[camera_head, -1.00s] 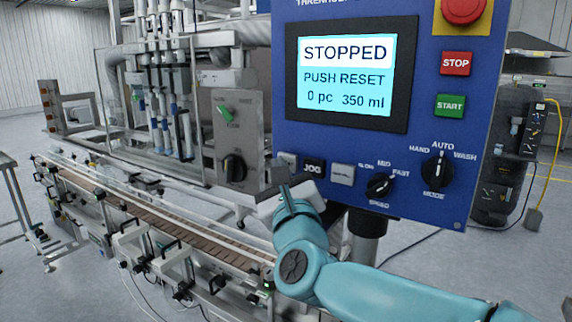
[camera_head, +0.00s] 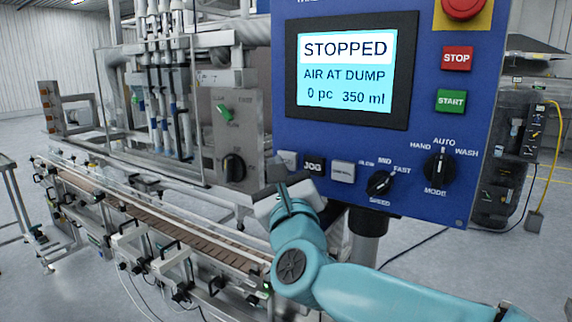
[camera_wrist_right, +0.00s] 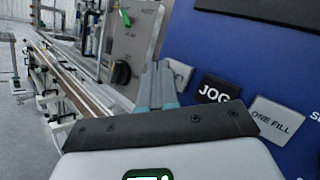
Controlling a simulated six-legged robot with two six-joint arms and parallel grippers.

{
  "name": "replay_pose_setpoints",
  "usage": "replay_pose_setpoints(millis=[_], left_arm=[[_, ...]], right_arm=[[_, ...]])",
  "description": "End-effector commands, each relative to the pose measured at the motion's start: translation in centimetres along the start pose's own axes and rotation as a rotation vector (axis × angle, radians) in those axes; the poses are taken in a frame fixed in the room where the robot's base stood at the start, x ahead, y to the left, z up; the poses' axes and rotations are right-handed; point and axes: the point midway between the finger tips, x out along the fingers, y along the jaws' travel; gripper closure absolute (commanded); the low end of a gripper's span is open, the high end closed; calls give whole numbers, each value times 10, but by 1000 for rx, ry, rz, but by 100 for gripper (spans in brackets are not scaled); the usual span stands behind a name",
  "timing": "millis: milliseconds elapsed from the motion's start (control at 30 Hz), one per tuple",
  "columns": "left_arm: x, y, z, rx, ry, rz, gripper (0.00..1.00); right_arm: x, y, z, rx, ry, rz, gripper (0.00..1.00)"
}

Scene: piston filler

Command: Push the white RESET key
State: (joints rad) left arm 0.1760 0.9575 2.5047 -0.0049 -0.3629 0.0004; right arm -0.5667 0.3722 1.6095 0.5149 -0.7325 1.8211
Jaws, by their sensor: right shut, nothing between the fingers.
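The white RESET key (camera_head: 288,159) is at the lower left of the blue control panel (camera_head: 340,155), left of the black JOG key (camera_head: 313,166). In the right wrist view the key (camera_wrist_right: 181,74) is partly hidden behind my fingers. My right gripper (camera_head: 280,180) is shut and empty, with its fingertips just below and in front of the RESET key. I cannot tell whether they touch it. My left gripper is not in view.
A pale ONE FILL key (camera_head: 343,171) is right of JOG, followed by the SPEED knob (camera_head: 380,183) and MODE knob (camera_head: 438,168). Red STOP (camera_head: 457,58) and green START (camera_head: 450,101) keys sit higher. A conveyor (camera_head: 170,222) runs to the left.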

Motion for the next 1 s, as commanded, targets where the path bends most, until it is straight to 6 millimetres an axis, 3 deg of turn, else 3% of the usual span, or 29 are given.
replay_pose_setpoints(millis=[400, 1000], left_arm=[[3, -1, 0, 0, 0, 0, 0], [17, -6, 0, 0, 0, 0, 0]], right_arm=[[-5, 4, 3, 0, -2, 1, 100], [-38, 28, 28, 0, -1, 1, 100]])
